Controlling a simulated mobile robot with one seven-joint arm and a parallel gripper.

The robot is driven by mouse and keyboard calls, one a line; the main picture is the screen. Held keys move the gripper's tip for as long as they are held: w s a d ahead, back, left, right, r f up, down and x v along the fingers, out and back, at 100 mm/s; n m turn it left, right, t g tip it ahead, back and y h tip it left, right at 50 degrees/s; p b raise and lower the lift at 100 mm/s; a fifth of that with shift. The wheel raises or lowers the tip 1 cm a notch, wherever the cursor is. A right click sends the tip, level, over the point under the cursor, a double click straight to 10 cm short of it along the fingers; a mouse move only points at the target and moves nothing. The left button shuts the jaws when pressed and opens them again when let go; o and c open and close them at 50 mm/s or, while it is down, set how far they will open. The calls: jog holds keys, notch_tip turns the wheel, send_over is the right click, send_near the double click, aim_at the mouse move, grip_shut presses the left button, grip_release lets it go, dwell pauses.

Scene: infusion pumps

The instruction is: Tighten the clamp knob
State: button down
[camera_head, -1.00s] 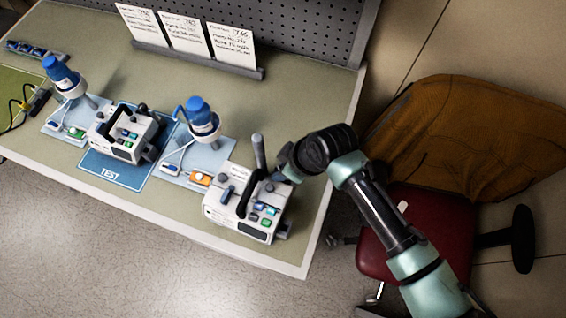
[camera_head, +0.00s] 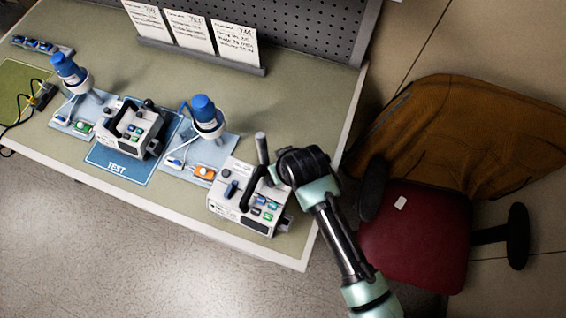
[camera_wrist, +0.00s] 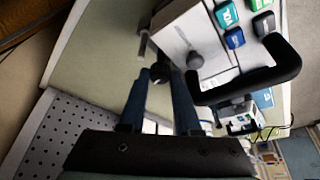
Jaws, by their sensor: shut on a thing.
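The rightmost white infusion pump (camera_head: 232,203) stands at the right end of the bench, with a black handle and coloured buttons. A grey pole (camera_head: 262,148) rises beside it. My arm reaches the pump's right rear side, and its wrist hides most of the clamp there in the head view. In the wrist view, the pump (camera_wrist: 190,35) fills the upper middle and right. A small dark clamp knob (camera_wrist: 160,71) sits between the tips of my gripper (camera_wrist: 160,80). The gripper is shut on this knob; the exact finger contact is dark and hard to see.
Another pump (camera_head: 136,128) stands on the blue TEST mat (camera_head: 117,168). Two blue-capped stands (camera_head: 206,115) (camera_head: 70,72) rise from light-blue trays. A card rack (camera_head: 195,52) and pegboard (camera_head: 300,25) line the back. A red chair (camera_head: 415,235) with a brown jacket is at the right.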

dwell(0.4)
jog(key=c, duration=0.9)
grip_release()
jog(key=b+v, duration=0.3)
jog(key=v, duration=1)
